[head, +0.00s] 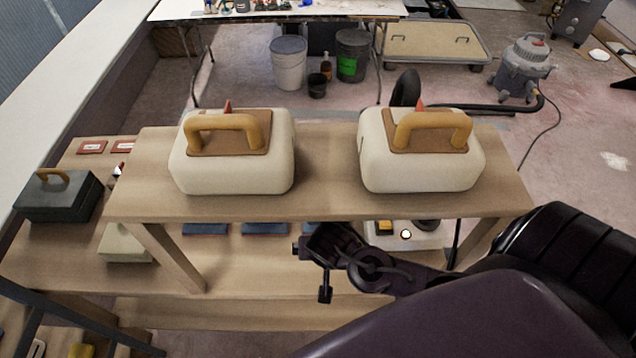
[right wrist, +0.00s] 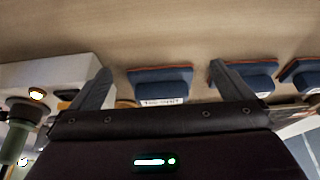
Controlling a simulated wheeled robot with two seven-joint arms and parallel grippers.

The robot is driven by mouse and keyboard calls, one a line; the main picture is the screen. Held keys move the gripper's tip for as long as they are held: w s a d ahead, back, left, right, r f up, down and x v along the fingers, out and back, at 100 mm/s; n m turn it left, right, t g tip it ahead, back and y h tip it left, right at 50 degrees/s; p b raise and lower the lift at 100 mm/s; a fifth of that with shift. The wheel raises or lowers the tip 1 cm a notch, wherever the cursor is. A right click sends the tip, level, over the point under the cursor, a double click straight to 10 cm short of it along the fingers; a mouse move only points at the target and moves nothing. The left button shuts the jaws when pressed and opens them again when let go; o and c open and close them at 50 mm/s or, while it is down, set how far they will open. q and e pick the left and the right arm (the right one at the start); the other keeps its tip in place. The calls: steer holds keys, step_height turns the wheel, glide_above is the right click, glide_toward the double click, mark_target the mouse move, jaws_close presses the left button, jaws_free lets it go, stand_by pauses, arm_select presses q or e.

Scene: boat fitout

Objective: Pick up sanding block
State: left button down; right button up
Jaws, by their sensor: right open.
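Blue blocks with a thin orange edge, which look like sanding blocks, sit in a row on the lower shelf. In the right wrist view one blue block (right wrist: 160,80) shows between my fingers, with a white label below it. Another blue block (right wrist: 258,78) is partly behind the right finger, and a third (right wrist: 303,76) is at the right edge. In the head view the row shows under the upper shelf, as a left block (head: 205,229) and a middle block (head: 265,229). My right gripper (right wrist: 160,67) is open and empty. My left gripper is not in view.
Two cream cases with tan handles (head: 232,165) (head: 420,170) stand on the upper wooden shelf (head: 325,195), which overhangs the row. A white device (head: 400,241) is right of the blocks. A dark green case (head: 60,198) is at the left. Bare shelf lies in front of the blocks.

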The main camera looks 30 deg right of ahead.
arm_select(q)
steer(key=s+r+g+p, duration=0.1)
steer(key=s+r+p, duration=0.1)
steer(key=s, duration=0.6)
arm_select(e)
steer(key=w+d, duration=0.2)
steer(key=w+d+p, duration=0.1)
steer(key=w, duration=0.2)
steer(key=w+d, duration=0.2)
steer(key=w, duration=0.1)
steer(key=shift+w+d+r, duration=0.1)
steer(key=shift+w+d, duration=0.1)
steer(key=shift+d, duration=0.15)
steer(key=p+x, duration=0.1)
steer(key=x, duration=0.2)
steer(key=shift+w+f+p, duration=0.1)
steer(key=shift+f+p, duration=0.2)
steer(key=shift+w+d+f, duration=0.15)
steer(key=shift+f, duration=0.4)
steer(key=shift+c, duration=1.8)
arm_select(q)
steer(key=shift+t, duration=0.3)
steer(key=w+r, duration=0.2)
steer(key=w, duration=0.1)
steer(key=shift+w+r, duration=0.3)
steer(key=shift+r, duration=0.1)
arm_select(e)
steer(key=c, duration=0.5)
